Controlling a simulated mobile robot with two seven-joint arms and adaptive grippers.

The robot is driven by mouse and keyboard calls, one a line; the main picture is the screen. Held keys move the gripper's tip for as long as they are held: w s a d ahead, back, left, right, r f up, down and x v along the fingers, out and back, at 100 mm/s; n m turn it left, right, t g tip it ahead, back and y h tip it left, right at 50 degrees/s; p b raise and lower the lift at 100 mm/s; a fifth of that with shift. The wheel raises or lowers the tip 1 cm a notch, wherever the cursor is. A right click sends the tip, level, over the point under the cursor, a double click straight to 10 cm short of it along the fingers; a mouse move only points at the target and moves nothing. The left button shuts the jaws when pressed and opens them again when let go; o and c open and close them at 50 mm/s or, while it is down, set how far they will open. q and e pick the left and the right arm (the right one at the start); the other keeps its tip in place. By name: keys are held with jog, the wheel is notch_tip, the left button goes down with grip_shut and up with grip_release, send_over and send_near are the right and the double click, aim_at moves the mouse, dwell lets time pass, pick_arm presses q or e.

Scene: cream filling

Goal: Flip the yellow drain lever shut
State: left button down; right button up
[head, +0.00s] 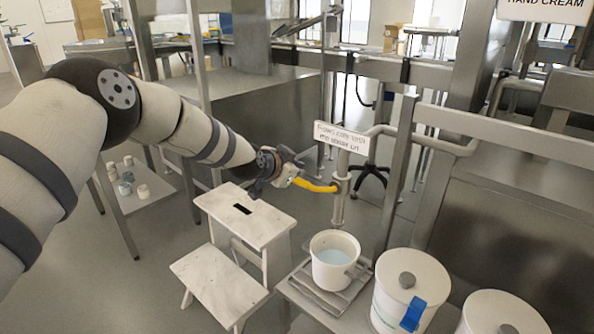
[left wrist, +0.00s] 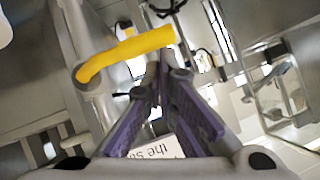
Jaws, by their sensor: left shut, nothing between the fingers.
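The yellow drain lever (head: 318,187) sticks out leftward, roughly level, from a vertical steel drain pipe (head: 338,207). In the left wrist view the lever (left wrist: 125,52) runs across the upper middle, its free end just above my fingertips. My left gripper (head: 290,178) is at the lever's free end, and its purple-padded fingers (left wrist: 160,72) are shut and empty. I cannot tell whether they touch the lever. A white bucket (head: 318,266) with pale blue liquid stands below the pipe. My right gripper is not in view.
A sign (head: 341,137) hangs by the pipe above the lever. A white step stool (head: 265,222) stands below my left arm. Lidded white containers, one with a blue clip (head: 413,314), stand at the lower right. A steel frame post (head: 397,180) rises right of the pipe.

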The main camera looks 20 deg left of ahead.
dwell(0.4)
pick_arm(q)
jog(key=s+a+r+p, duration=0.3)
jog(key=s+r+p, duration=0.1)
jog(key=s+r, duration=0.4)
jog(key=shift+s+r+p, duration=0.3)
jog(key=shift+r+p, duration=0.05)
jog(key=shift+r, duration=0.35)
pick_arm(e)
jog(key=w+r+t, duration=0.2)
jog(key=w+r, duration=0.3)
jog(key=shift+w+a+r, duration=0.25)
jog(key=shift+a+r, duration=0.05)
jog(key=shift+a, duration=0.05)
